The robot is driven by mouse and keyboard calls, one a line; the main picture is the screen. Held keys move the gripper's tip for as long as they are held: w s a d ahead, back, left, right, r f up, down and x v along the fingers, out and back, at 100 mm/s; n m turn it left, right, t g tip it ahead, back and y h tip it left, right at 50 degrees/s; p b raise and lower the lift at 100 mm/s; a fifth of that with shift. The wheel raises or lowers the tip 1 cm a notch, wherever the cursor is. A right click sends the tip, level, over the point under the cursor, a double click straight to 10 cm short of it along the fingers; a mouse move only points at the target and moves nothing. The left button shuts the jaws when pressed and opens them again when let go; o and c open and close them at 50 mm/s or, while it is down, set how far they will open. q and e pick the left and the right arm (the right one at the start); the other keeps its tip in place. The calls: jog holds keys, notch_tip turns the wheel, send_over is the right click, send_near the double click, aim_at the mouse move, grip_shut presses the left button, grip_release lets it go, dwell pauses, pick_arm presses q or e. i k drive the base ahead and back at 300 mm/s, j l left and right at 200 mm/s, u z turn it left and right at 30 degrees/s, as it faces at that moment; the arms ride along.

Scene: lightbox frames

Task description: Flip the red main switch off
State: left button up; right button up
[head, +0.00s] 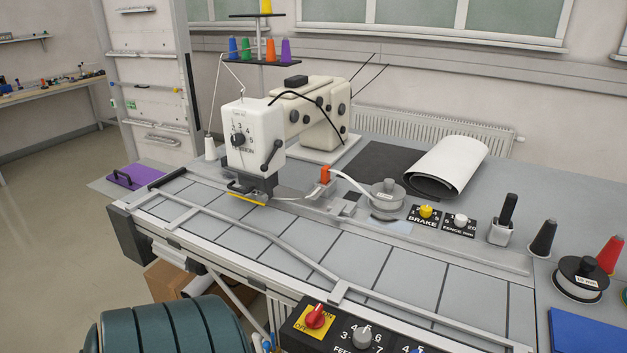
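The red main switch (317,316) is a rotary knob on a yellow plate (301,323) at the bottom middle of the head view. It sits at the left end of a black control panel (292,340) on the front edge of the sewing table. "OFF" is printed at the plate's lower left, and partly hidden lettering shows at its upper right. The knob is too small to tell surely which mark it points to. Neither of my grippers shows in the view.
A grey feed knob (361,338) sits right of the switch. A sewing machine (255,135) stands on the table behind. A ribbed dark teal rounded thing (180,326) stands at the lower left. A metal rail (262,238) runs along the table.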

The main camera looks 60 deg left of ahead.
aim_at(315, 319)
jog(key=u, duration=1.8)
